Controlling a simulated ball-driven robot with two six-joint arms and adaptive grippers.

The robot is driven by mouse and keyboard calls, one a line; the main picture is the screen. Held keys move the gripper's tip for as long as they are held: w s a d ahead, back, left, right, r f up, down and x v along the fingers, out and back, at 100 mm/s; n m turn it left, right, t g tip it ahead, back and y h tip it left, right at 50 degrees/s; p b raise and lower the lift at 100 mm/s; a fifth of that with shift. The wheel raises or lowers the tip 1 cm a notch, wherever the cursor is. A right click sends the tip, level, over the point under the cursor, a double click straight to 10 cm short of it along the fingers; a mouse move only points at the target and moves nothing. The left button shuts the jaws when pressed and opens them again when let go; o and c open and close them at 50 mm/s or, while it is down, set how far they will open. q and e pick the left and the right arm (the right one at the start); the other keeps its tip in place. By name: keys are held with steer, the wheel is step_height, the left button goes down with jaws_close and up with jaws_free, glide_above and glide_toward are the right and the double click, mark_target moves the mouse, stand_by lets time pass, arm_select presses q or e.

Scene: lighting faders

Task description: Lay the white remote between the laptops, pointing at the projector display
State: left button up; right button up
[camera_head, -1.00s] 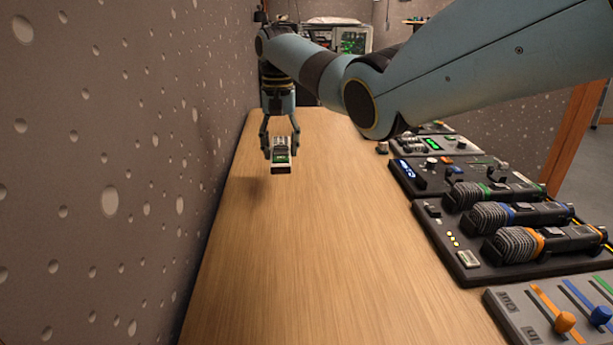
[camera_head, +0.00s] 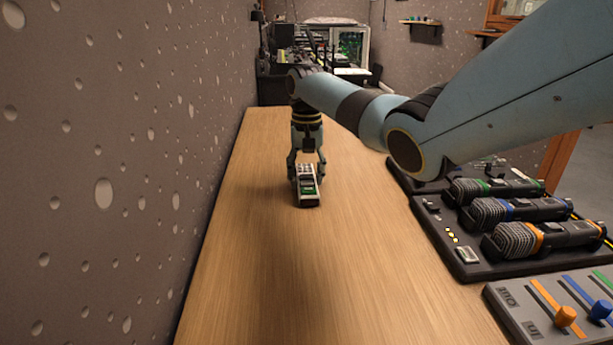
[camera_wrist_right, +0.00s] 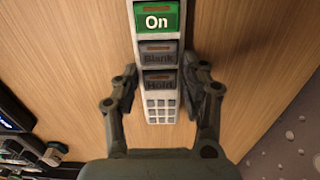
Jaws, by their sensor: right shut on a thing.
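The white remote (camera_head: 308,201) is held in my right gripper (camera_head: 306,168), over the left-middle of the wooden table. It lies nearly flat, its long side along the table, with its green end towards the head camera. I cannot tell whether it touches the wood. In the right wrist view the remote (camera_wrist_right: 157,52) shows a green "On" button, grey "Blank" and "Hold" buttons and a keypad. My right gripper's fingers (camera_wrist_right: 161,75) are on both its sides. No laptops and no clear projector display show. My left gripper is not in view.
The wooden table (camera_head: 330,290) is bare in front of the remote. On the right stand a black tray with several microphones (camera_head: 520,210) and a fader panel (camera_head: 550,310). A speckled wall (camera_head: 100,190) borders the left. Equipment (camera_head: 350,45) stands beyond the far end.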

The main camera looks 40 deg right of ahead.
steer(key=o, duration=1.3)
steer(key=shift+f, duration=0.1)
steer(key=shift+c, duration=0.2)
